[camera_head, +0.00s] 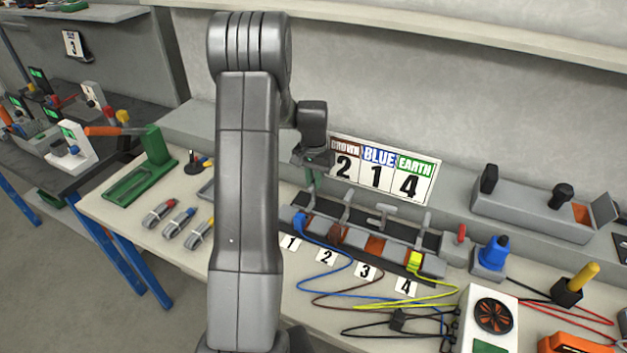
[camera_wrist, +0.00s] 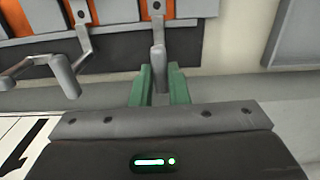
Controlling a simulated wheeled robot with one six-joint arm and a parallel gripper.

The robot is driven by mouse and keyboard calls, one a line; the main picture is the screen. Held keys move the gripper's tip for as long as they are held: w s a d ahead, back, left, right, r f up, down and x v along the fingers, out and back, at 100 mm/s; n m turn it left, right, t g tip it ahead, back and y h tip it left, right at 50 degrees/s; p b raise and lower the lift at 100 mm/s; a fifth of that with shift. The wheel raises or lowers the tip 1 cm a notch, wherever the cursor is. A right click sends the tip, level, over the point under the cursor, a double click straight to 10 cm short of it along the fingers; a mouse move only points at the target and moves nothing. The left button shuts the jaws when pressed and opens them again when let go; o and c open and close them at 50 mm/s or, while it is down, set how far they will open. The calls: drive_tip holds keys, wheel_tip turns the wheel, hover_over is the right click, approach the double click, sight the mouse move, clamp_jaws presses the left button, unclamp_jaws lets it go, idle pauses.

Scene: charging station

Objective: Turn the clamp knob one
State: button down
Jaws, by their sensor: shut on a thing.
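Clamp knob one (camera_wrist: 158,60) is a grey lever with a flat grip, seen in the wrist view between the green fingers of my gripper (camera_wrist: 161,88). The gripper is shut on its grip end. In the head view my gripper (camera_head: 314,180) is at the left end of the clamp block (camera_head: 440,266), above the label 1 (camera_head: 290,243), and mostly covers knob one. Clamp knob two (camera_head: 347,199) stands just right of it; knob two also shows in the wrist view (camera_wrist: 80,30). A blue wire end (camera_head: 299,221) sits in the first slot.
Knobs three (camera_head: 384,213) and four (camera_head: 423,222) stand farther right. A brown end (camera_head: 335,233) is in slot two and a yellow one (camera_head: 415,262) in slot four. A sign (camera_head: 383,171) reading BROWN 2, BLUE 1, EARTH 4 stands close behind. Loose wires cover the bench in front.

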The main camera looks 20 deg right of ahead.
drive_tip(key=c, duration=1.4)
unclamp_jaws()
wheel_tip(320, 180, up, 14)
drive_tip(key=b, duration=0.1)
drive_tip(key=shift+f, duration=0.15)
wheel_tip(320, 180, down, 14)
drive_tip(key=shift+r+p, duration=0.25)
drive_tip(key=shift+p, duration=0.3)
drive_tip(key=shift+m, duration=0.5)
drive_tip(key=shift+f, duration=0.1)
